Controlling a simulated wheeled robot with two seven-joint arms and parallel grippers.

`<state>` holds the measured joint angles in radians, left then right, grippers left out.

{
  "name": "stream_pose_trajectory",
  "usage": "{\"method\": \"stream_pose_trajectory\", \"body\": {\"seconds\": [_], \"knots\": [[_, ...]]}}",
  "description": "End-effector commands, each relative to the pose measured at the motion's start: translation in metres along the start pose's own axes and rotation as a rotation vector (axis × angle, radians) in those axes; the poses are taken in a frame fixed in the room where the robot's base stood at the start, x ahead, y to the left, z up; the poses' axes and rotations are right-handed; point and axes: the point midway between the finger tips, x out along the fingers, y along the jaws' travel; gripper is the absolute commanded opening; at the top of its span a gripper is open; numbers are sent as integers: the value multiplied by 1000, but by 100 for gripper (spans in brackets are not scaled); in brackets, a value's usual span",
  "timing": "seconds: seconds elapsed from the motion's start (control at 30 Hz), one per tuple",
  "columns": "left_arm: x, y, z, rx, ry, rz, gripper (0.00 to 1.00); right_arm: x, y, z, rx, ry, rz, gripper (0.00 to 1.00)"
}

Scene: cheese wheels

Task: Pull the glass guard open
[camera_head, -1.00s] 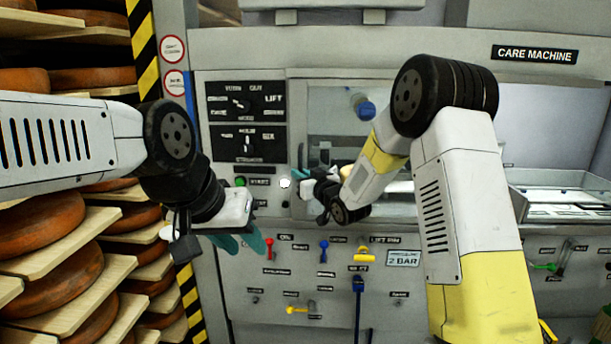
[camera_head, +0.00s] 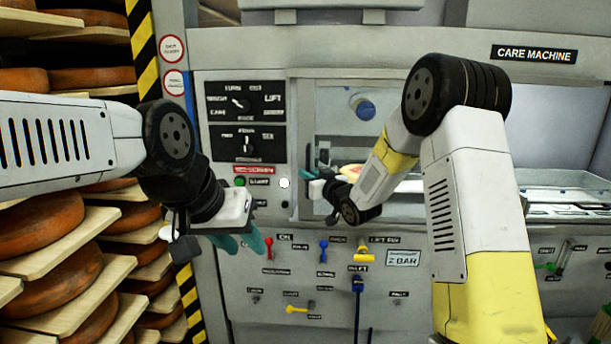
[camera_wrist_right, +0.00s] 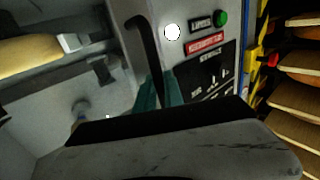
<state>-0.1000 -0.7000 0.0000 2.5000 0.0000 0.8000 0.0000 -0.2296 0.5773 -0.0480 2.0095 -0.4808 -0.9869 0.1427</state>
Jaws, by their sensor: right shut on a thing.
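The glass guard (camera_head: 345,125) is a clear pane in the grey machine front, right of the dial panels. Its dark upright handle (camera_head: 308,156) is at the pane's left edge and shows as a black curved bar in the right wrist view (camera_wrist_right: 145,45). My right gripper (camera_head: 310,175) has teal fingers, also in the right wrist view (camera_wrist_right: 150,95), and is shut on the handle; the exact contact is partly hidden. My left gripper (camera_head: 241,242) hangs in front of the machine's lower left, its teal fingers apart and empty.
Shelves with cheese wheels (camera_head: 40,225) stand at the left behind a striped post (camera_head: 143,45). Several small levers (camera_head: 324,250) stick out below the guard. A red label (camera_head: 253,169) sits under the dials. An open tray bay (camera_head: 560,190) lies right.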

Motion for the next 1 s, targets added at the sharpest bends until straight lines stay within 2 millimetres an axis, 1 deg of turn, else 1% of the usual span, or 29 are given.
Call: {"method": "stream_pose_trajectory", "body": {"seconds": [0.03,0.17,0.7,0.9,1.0], "knots": [[0,0,0,0,0,0,36,-8,14,0,-1,-1,10,0],[0,0,0,0,0,0,36,-29,45,0,0,0,12,0],[0,0,0,0,0,0,36,-137,205,0,-1,-1,12,0],[0,0,0,0,0,0,36,-171,256,0,-2,-1,10,0],[0,0,0,0,0,0,36,-185,276,0,-2,-2,8,0]]}}
